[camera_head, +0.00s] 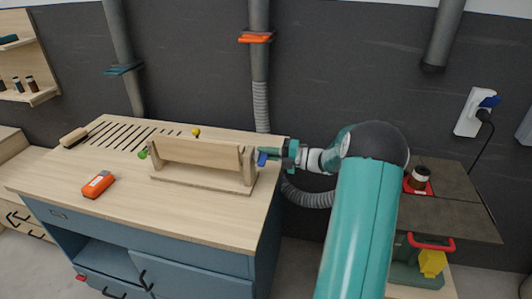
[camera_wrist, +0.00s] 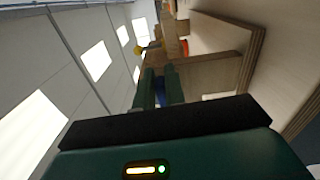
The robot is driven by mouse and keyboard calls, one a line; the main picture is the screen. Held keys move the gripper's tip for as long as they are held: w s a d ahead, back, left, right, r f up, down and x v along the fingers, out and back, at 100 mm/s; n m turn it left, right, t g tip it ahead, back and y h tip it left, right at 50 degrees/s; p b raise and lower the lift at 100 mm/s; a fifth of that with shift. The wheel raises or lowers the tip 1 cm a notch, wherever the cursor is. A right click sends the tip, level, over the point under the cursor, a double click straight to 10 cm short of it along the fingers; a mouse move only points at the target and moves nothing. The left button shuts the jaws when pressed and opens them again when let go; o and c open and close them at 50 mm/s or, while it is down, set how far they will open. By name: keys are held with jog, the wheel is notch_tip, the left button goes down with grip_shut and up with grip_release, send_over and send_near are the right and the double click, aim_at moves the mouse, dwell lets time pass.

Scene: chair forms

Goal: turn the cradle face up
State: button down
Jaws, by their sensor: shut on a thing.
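The cradle (camera_head: 200,153) is a pale wooden board held lengthwise between the uprights of a low wooden stand (camera_head: 205,186) on the workbench. Its broad side faces the front; I cannot tell which side is its face. A blue knob (camera_head: 262,158) is at its right end and a green knob (camera_head: 142,154) at its left. A yellow knob (camera_head: 196,132) shows above its top edge. My gripper (camera_head: 272,156) reaches in from the right and is shut on the blue knob. In the wrist view the green fingers flank the blue knob (camera_wrist: 159,86), beside a wooden end piece (camera_wrist: 212,72).
An orange device (camera_head: 98,184) and a brush (camera_head: 74,136) lie on the bench (camera_head: 150,215) at the left, near the slots. A grey hose (camera_head: 305,196) hangs at the bench's right edge. A dark side table (camera_head: 450,205) holds a jar at the right.

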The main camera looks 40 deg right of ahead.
jog(key=shift+s+a+f+m, duration=0.2)
jog(key=shift+a+f+m, duration=0.05)
jog(key=shift+m, duration=0.05)
dwell(0.5)
jog(key=c, duration=1.5)
grip_release()
jog(key=shift+o, duration=0.2)
jog(key=shift+s+a+r, duration=0.1)
jog(key=shift+s+r, duration=0.05)
jog(key=shift+r, duration=0.05)
jog(key=shift+w+f, duration=0.1)
jog(key=shift+w, duration=0.1)
jog(key=shift+d, duration=0.2)
